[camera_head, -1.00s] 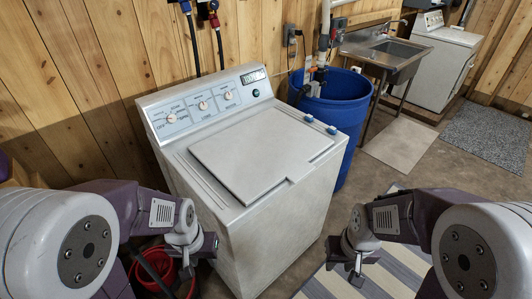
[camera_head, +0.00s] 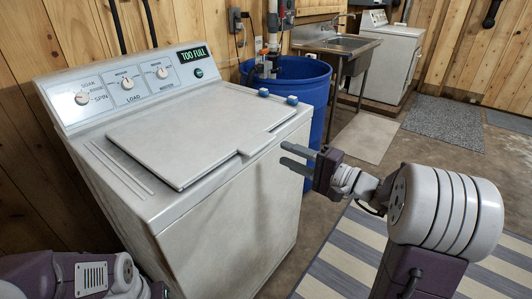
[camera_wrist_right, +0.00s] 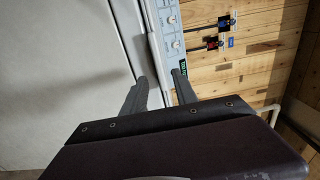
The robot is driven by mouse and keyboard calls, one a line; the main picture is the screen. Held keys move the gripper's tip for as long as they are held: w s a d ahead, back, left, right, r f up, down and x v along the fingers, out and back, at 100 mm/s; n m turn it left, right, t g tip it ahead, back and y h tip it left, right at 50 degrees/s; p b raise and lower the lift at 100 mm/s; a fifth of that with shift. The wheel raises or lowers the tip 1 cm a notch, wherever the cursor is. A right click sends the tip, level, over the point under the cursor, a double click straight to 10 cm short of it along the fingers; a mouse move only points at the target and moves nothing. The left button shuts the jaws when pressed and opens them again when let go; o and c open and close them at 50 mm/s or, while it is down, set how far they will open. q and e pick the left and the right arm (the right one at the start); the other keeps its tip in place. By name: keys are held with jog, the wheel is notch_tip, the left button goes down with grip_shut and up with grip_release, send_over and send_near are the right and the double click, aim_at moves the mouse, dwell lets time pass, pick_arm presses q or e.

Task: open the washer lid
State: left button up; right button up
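The white washer (camera_head: 235,235) stands in the middle left of the head view. Its lid (camera_head: 190,135) lies flat and shut on top, with a notch in its front edge. My right gripper (camera_head: 283,154) is open and empty at the washer's front, near the lid's front right edge. In the wrist view, its two fingers (camera_wrist_right: 158,78) are spread with nothing between them, and the washer's control panel (camera_wrist_right: 172,35) shows beyond. Whether a finger touches the washer is unclear. My left gripper (camera_head: 155,290) is at the bottom left, mostly cut off, its fingers hidden.
The washer's panel has several knobs and a display (camera_head: 194,54) reading "TOO FULL". Two blue-topped pieces (camera_head: 278,97) sit at the top's right edge. A blue barrel (camera_head: 314,90) stands right behind. A striped rug (camera_head: 345,262) covers the floor at front right.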

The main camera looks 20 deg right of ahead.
aim_at(265, 146)
jog(key=x, duration=0.8)
jog(key=shift+s, duration=0.1)
grip_shut()
jog(key=shift+f, duration=0.1)
dwell(0.9)
